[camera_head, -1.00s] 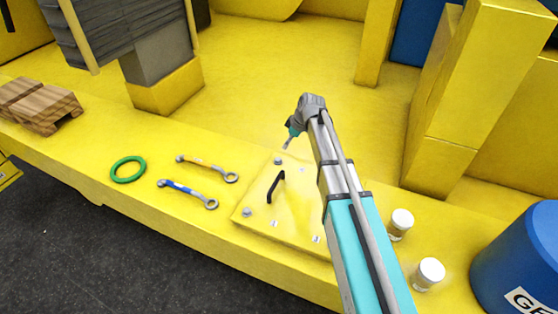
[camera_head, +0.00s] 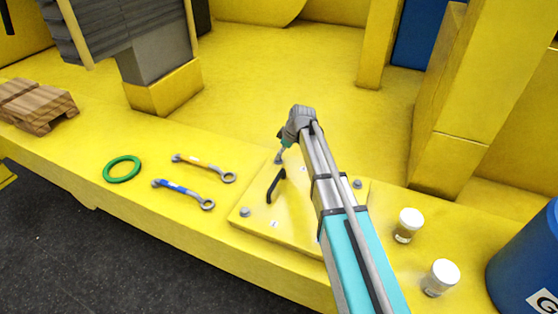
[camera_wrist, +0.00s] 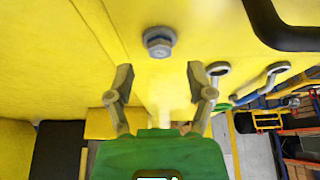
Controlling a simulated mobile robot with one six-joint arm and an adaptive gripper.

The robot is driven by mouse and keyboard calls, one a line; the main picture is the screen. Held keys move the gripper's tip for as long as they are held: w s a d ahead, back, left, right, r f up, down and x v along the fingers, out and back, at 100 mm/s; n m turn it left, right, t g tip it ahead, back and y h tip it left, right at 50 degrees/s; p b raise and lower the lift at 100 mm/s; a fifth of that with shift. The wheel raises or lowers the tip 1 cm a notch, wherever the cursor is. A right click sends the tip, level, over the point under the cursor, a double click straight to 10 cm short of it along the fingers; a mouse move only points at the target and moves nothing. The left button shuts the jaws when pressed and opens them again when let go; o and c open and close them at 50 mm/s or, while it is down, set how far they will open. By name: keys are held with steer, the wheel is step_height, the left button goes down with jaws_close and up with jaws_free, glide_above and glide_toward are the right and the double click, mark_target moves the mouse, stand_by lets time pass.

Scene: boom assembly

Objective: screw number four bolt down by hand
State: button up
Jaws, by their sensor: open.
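A yellow plate (camera_head: 290,225) with a black handle (camera_head: 274,186) lies on the yellow ledge. Bolts show at its left corner (camera_head: 245,212) and right side (camera_head: 357,183). My gripper (camera_head: 279,157) is at the far-left corner of the plate, close to the bolt there. In the wrist view, my gripper (camera_wrist: 159,76) is open and empty, its two fingers spread. The hex bolt (camera_wrist: 158,41) appears just past the fingertips, roughly centred between them; they do not touch it. The small number labels are too small to read, so I cannot tell which bolt is number four.
Two wrenches, one yellow-marked (camera_head: 203,167) and one blue-marked (camera_head: 183,191), and a green ring (camera_head: 122,169) lie left of the plate. Two white-capped jars (camera_head: 408,226) (camera_head: 440,277) and a blue barrel (camera_head: 525,265) stand at the right. The handle is near my gripper.

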steer(key=shift+b+x, duration=0.85)
steer(key=shift+x, duration=0.45)
jaws_close()
